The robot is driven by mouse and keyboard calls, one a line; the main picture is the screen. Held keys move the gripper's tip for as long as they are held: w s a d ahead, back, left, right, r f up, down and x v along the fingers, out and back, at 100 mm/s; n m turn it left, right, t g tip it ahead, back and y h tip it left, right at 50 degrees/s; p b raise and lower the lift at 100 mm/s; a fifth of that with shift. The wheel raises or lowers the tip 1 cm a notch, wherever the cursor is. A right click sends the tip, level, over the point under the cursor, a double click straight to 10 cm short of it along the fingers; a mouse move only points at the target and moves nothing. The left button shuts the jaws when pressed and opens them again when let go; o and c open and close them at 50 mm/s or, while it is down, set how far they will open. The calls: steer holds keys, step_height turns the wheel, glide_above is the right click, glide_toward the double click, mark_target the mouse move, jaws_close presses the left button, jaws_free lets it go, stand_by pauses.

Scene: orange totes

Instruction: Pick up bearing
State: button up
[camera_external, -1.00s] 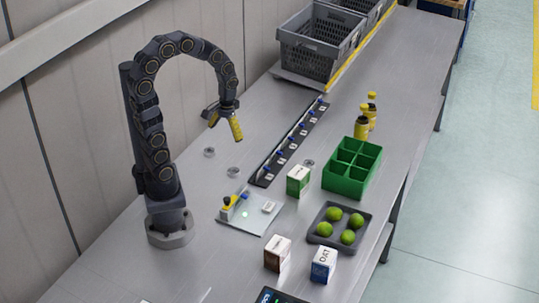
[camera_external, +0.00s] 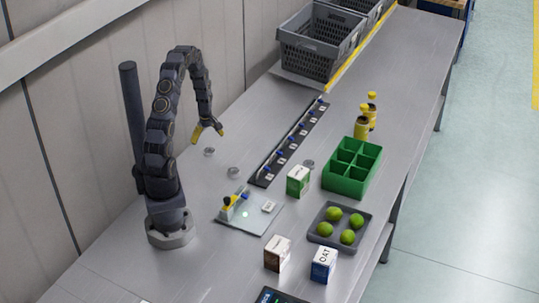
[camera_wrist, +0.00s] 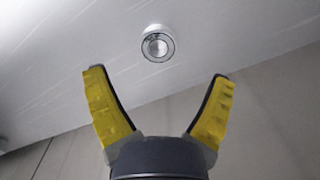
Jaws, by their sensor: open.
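Small round metal bearings lie flat on the grey bench: one bearing (camera_external: 209,152) at the left, a second bearing (camera_external: 233,171) nearer the middle, and a third bearing (camera_external: 308,163) beside the green and white carton. My gripper (camera_external: 209,135) points down, open and empty, a little above the left bearing. In the wrist view, a single bearing (camera_wrist: 158,46) shows ahead of the yellow fingers, roughly centred between them. My gripper (camera_wrist: 158,78) has its fingers spread wide there, and nothing is between them.
A dark strip (camera_external: 264,180) with blue-handled parts runs along the bench. A plate fixture (camera_external: 238,220), a green divided box (camera_external: 337,184), a tray of green balls (camera_external: 311,234) and several cartons stand nearer. Grey crates (camera_external: 305,62) stand behind. Bench around the left bearing is clear.

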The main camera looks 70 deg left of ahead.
mark_target(209, 150)
step_height(209, 150, down, 6)
steer(key=shift+w, duration=0.1)
steer(key=c, duration=1.2)
